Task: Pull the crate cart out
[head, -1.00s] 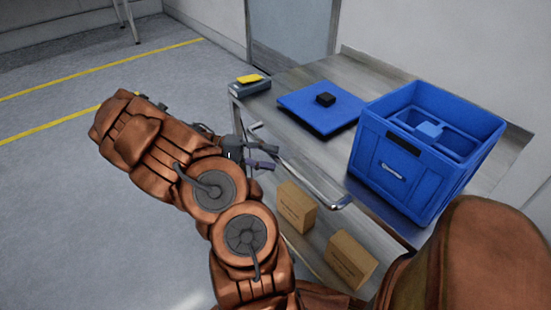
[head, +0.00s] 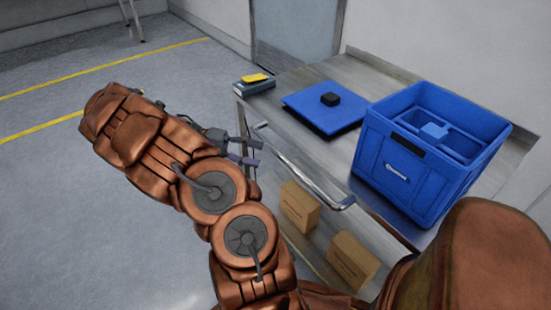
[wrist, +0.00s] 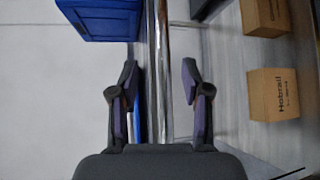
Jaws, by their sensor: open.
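The crate cart (head: 301,137) is a grey metal two-level trolley against the wall, with a chrome push handle (head: 301,169) along its near side. A blue crate (head: 395,171) stands on its top at the right. My gripper (head: 250,150) is open near the left part of the handle. In the wrist view the handle bar (wrist: 161,60) runs up the picture between the two open fingers of my gripper (wrist: 160,85), with gaps on both sides. The fingers do not visibly touch it. The gripper's palm is partly hidden by my arm in the head view.
A blue lid (head: 322,115) with a black block (head: 330,99) lies on the top, beside a dark box with a yellow item (head: 255,78). Cardboard boxes (head: 300,206) stand on the lower shelf. Free floor (head: 50,195) with yellow lines lies at the left.

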